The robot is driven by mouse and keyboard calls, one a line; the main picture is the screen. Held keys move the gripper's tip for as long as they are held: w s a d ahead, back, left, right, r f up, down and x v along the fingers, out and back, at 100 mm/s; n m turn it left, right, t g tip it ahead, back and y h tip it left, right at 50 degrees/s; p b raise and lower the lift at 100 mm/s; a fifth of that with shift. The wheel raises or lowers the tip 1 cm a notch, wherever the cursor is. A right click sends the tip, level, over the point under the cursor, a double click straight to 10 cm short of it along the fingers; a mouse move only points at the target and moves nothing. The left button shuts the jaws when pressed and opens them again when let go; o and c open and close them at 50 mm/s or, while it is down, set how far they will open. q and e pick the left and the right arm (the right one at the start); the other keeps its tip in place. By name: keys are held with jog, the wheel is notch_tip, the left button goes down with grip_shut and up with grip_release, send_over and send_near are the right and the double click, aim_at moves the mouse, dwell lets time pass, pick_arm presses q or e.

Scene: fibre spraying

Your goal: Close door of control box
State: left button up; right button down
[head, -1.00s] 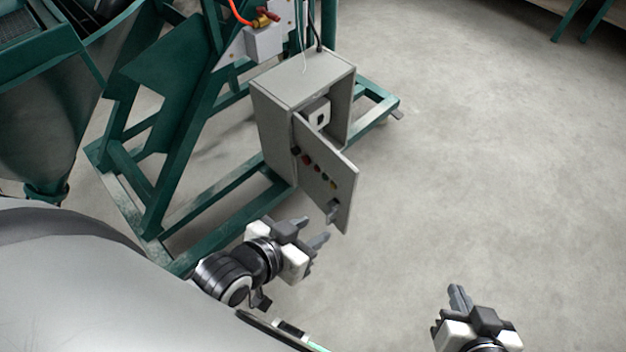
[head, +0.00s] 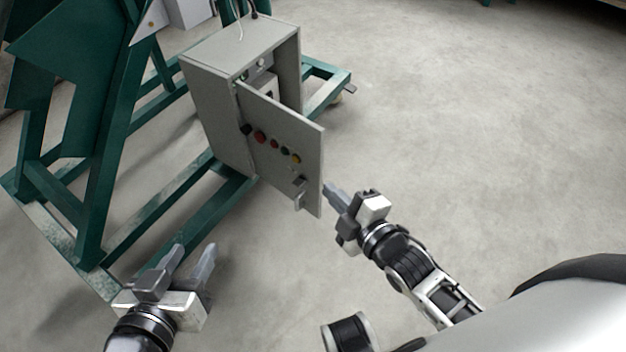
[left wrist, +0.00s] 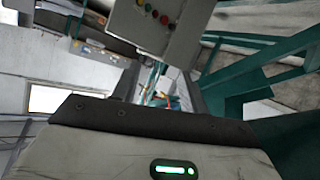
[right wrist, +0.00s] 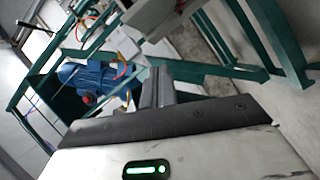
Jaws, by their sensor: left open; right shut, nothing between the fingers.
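The grey control box (head: 215,110) stands on the green frame in the head view. Its door (head: 283,125) hangs open, swung out toward me, with several coloured buttons and a handle (head: 299,192) near its free edge. The door's button face also shows at the top of the left wrist view (left wrist: 160,22). My right gripper (head: 332,192) is shut and empty, its tips close to the door's lower free edge; I cannot tell whether they touch it. My left gripper (head: 190,262) is open and empty, in front of the frame and lower left of the door.
The green frame (head: 175,222) runs along the floor left of and behind the box, with a foot to its right (head: 330,85). The concrete floor (head: 480,130) to the right is clear. A blue motor (right wrist: 95,78) shows in the right wrist view.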

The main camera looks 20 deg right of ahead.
aim_at(317, 154)
jog(key=w+f+n+b, duration=0.1)
jog(key=w+b, duration=0.1)
jog(key=w, duration=0.2)
jog(key=w+f+n+t+b, duration=0.1)
jog(key=w+n+b, duration=0.1)
jog(key=w, duration=0.3)
jog(key=w+f+n+b, duration=0.2)
jog(key=w+b, duration=0.1)
jog(key=w, duration=0.1)
jog(key=shift+w+d+f+y, duration=0.1)
jog(key=shift+w+d+y, duration=0.15)
jog(key=shift+w+y, duration=0.05)
jog(key=shift+w+d+b, duration=0.15)
jog(key=shift+d+b, duration=0.15)
jog(key=shift+d, duration=0.05)
pick_arm(q)
jog(key=shift+w+d+f+n+t+h, duration=0.1)
jog(key=shift+d+f+n+t+h, duration=0.25)
jog(key=shift+d+h, duration=0.3)
jog(key=shift+w+d+f+n+t+h, duration=0.15)
jog(key=shift+d+f+t+h, duration=0.25)
jog(key=shift+d+h, duration=0.2)
jog(key=shift+r, duration=0.1)
pick_arm(e)
jog(key=shift+d, duration=0.1)
